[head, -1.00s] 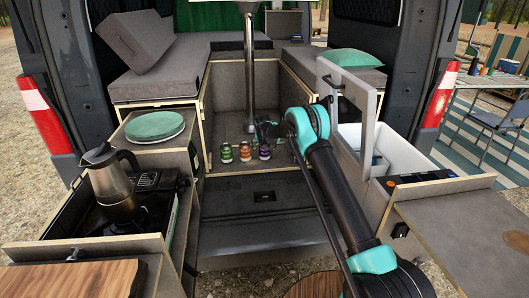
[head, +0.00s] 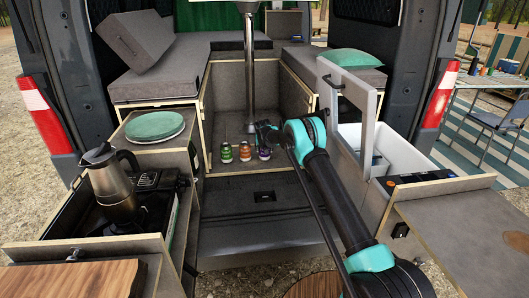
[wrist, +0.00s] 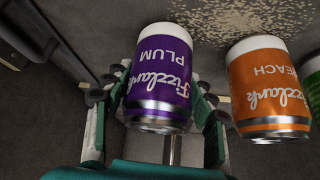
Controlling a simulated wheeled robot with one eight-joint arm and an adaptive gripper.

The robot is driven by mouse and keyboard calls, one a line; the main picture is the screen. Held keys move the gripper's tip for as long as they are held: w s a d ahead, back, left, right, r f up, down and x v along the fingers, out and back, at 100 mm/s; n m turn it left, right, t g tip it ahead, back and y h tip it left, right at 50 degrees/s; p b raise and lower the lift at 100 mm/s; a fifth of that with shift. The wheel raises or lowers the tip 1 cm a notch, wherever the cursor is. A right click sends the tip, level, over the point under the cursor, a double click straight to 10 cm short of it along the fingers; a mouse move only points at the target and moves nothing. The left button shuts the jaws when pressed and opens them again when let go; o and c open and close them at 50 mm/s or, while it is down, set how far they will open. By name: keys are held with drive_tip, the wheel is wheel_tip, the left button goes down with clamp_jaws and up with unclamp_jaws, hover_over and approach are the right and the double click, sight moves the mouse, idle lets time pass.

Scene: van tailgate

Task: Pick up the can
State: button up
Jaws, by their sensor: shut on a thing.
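The purple plum can (wrist: 160,78) is between the fingers of my gripper (wrist: 158,100) in the wrist view, and the fingers are shut on it. In the head view the purple can (head: 264,153) is at the right end of a row of three cans on the van floor. My gripper (head: 264,138) reaches it from above and hides part of it. The orange peach can (wrist: 266,88) stands next to it and also shows in the head view (head: 245,152). The green can (head: 225,153) is at the left end and is cut off in the wrist view (wrist: 313,85).
A metal post (head: 250,80) rises just behind the cans. The white cool box (head: 398,155) with its raised lid stands to the right. A kettle (head: 108,180) on the stove is at the left. The floor in front of the cans is clear.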

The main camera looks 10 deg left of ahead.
drive_tip(key=c, duration=0.5)
drive_tip(key=shift+r, duration=0.1)
drive_tip(key=shift+c, duration=0.2)
